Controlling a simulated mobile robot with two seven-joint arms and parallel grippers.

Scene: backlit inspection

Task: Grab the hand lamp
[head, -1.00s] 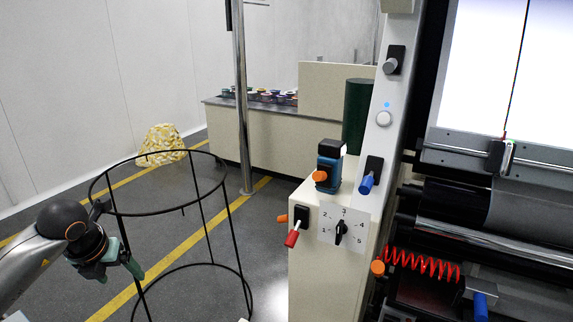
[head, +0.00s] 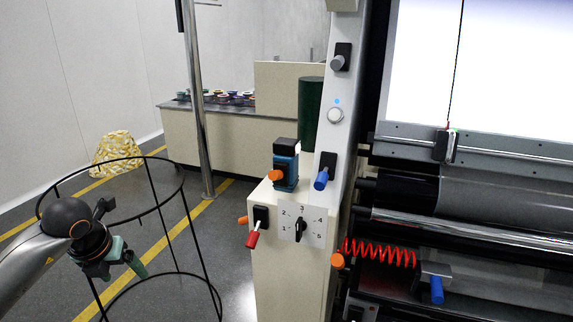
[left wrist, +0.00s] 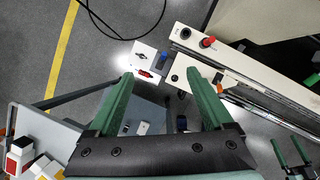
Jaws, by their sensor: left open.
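What looks like the hand lamp (head: 286,165) stands upright on top of the cream cabinet. It has a blue body, a black and white head and an orange knob on its side. My left gripper (head: 138,265) is at the lower left of the head view, well to the left of the lamp and apart from it. In the left wrist view its two green fingers (left wrist: 160,75) are spread with nothing held between them. I cannot make out the lamp surely in that view. What looks like my right gripper (left wrist: 289,152) shows at the lower right edge there, fingers apart.
The cream cabinet (head: 272,270) carries a red lever (head: 252,239) and a numbered dial (head: 300,228). A black wire ring frame (head: 178,215) stands beside my left gripper. The machine with rollers (head: 480,215) and a red coiled cord (head: 380,252) fills the right.

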